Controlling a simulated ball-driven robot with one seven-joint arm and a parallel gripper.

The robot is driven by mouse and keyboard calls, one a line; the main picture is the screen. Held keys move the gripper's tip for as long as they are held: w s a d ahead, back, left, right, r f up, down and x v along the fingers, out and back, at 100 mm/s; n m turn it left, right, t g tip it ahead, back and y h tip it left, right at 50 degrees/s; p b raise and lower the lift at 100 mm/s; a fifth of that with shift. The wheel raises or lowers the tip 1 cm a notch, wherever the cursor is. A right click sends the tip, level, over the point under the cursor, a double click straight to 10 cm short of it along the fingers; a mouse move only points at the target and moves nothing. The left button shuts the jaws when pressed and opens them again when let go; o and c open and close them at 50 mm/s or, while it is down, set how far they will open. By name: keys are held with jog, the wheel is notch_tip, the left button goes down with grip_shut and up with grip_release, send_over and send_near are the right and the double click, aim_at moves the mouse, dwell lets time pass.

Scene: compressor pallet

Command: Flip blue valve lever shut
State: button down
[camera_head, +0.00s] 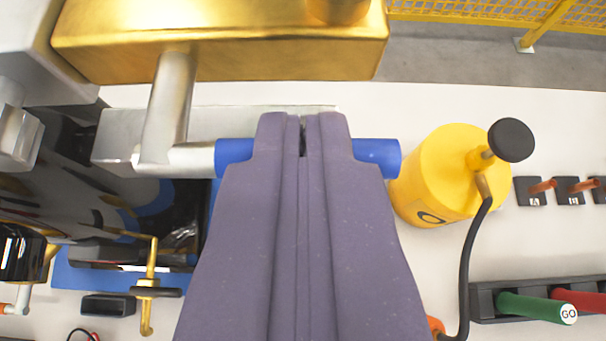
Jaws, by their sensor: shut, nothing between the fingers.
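The blue valve lever (377,156) is a horizontal blue handle on a silver arm (168,105), below a gold block (220,40). Its blue ends show on both sides of my gripper (302,122). My gripper is purple-grey, and its two fingers are shut together with nothing between them. The fingertips lie in front of the middle of the blue handle and hide it. I cannot tell whether they touch it.
A yellow cylinder (432,185) with a black knob (511,140) and black hose stands right of the lever. Green (530,306) and red handles are at the lower right. A yellow mesh fence (490,12) is behind. Dark machinery fills the left.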

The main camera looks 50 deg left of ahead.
jog(key=shift+w+d+f+m+g+p, duration=0.2)
jog(key=shift+m+g+p, duration=0.2)
jog(key=shift+p, duration=1.05)
notch_tip(320, 180, down, 8)
jog(key=s+a+m+g+y+p, duration=0.1)
jog(key=m+g+y+p, duration=0.3)
jog(key=m+y, duration=0.4)
jog(key=shift+s+a+m+g+y+p, duration=0.25)
jog(key=shift+s+m+p, duration=0.2)
jog(key=shift+m, duration=0.35)
jog(key=shift+s+f, duration=0.1)
